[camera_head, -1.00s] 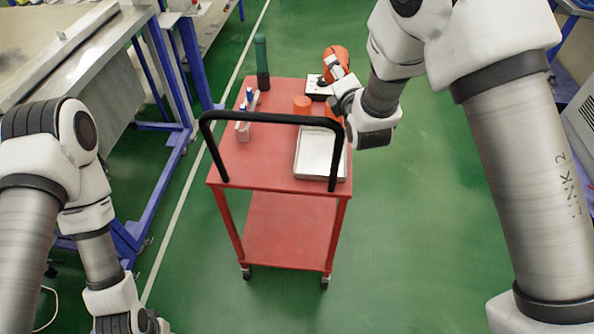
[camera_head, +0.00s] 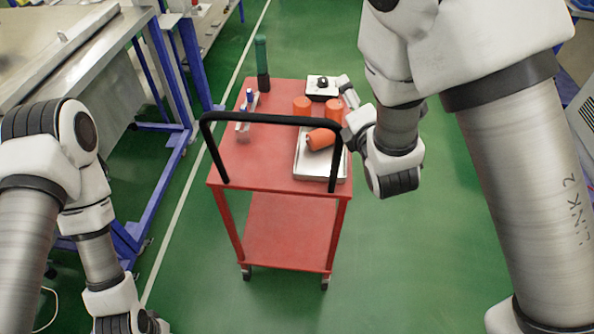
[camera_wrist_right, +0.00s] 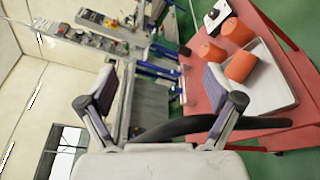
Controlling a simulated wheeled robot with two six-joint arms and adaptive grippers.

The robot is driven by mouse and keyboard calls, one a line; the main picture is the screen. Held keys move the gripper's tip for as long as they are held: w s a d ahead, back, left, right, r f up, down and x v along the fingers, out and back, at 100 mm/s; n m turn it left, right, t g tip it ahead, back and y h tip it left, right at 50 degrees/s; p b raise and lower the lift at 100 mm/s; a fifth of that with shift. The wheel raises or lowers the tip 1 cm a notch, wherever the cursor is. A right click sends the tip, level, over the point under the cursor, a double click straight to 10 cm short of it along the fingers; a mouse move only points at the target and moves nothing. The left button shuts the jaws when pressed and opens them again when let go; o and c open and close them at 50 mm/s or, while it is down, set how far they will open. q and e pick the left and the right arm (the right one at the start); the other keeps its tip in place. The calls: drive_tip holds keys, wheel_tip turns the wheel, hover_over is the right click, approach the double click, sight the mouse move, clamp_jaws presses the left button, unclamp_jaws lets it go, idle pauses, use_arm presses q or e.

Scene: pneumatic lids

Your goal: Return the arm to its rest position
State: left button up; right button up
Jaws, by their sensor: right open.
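The red cart (camera_head: 232,168) has a black handle (camera_head: 270,118) at its near side. Two more orange cylinders (camera_head: 302,105) (camera_head: 333,108), a box with a black knob (camera_head: 322,88) and a green bottle (camera_head: 262,60) stand on it. Green floor right of the cart is free.

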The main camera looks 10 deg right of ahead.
drive_tip(key=shift+s, duration=0.45)
drive_tip(key=s+d+f+m+g, duration=0.2)
drive_tip(key=s+f+m+g, duration=0.4)
drive_tip(key=f, duration=0.7)
drive_tip(key=s+d+f+m+g, duration=0.2)
drive_tip(key=s+f+m+g, duration=0.2)
drive_tip(key=s+f+m, duration=0.65)
drive_tip(key=s+d+f+m+g, duration=0.1)
drive_tip(key=s+f+m+g, duration=0.5)
drive_tip(key=s+f, duration=0.5)
drive_tip(key=s+m, duration=0.1)
drive_tip(key=s, duration=0.2)
drive_tip(key=shift+f+g, duration=0.25)
drive_tip(key=shift+g, duration=0.15)
drive_tip(key=shift+m, duration=0.25)
